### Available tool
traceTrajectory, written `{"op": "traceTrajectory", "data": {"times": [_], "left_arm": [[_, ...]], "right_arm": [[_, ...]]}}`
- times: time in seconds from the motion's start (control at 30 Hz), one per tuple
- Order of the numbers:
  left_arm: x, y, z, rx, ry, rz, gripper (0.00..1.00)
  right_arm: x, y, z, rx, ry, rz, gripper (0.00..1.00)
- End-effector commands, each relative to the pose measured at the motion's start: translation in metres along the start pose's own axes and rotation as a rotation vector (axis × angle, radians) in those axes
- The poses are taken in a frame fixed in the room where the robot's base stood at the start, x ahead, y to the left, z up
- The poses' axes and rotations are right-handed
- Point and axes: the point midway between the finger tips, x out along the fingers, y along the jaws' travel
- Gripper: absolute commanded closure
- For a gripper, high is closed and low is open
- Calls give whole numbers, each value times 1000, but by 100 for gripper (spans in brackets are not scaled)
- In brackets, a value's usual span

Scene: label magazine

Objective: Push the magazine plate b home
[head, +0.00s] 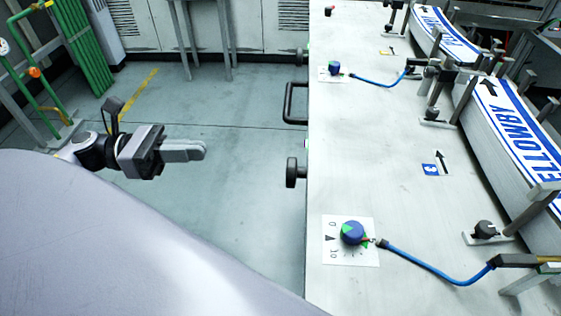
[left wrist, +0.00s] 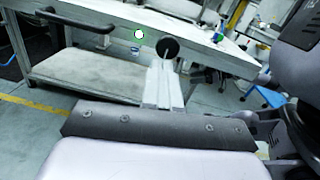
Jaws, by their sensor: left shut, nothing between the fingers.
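Two label magazines stand on the metal table at the right in the head view, a nearer one (head: 515,130) and a farther one (head: 447,37). Each holds a stack of white labels with blue print. I cannot tell which plate is plate b. A black knob (head: 294,172) sticks out from the table's left edge. My left gripper (head: 203,150) is shut and empty, left of the knob with a clear gap over the floor. In the left wrist view the gripper (left wrist: 163,72) points toward a black round knob (left wrist: 168,48). My right gripper is not in view.
The table top (head: 370,180) carries blue dials (head: 353,233) with blue cables. A black handle (head: 293,103) juts from its left edge. Green pipes (head: 82,45) stand at the far left. The floor between the left gripper and the table is free.

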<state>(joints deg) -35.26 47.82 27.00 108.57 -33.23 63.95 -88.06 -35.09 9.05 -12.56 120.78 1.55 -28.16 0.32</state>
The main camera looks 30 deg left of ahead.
Motion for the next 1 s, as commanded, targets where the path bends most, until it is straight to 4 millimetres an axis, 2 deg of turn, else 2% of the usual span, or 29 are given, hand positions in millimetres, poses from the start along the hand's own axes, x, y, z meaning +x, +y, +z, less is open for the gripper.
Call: {"op": "traceTrajectory", "data": {"times": [0.13, 0.27, 0.6, 1.0], "left_arm": [[-1, -5, -4, 102, 41, -59, 100], [10, -6, -3, 115, 43, -69, 100], [65, -9, -6, 112, 40, -67, 100], [116, -12, -8, 110, 40, -63, 100]], "right_arm": [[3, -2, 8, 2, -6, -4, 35], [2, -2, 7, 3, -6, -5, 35], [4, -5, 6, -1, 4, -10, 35], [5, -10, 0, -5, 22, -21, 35]]}}
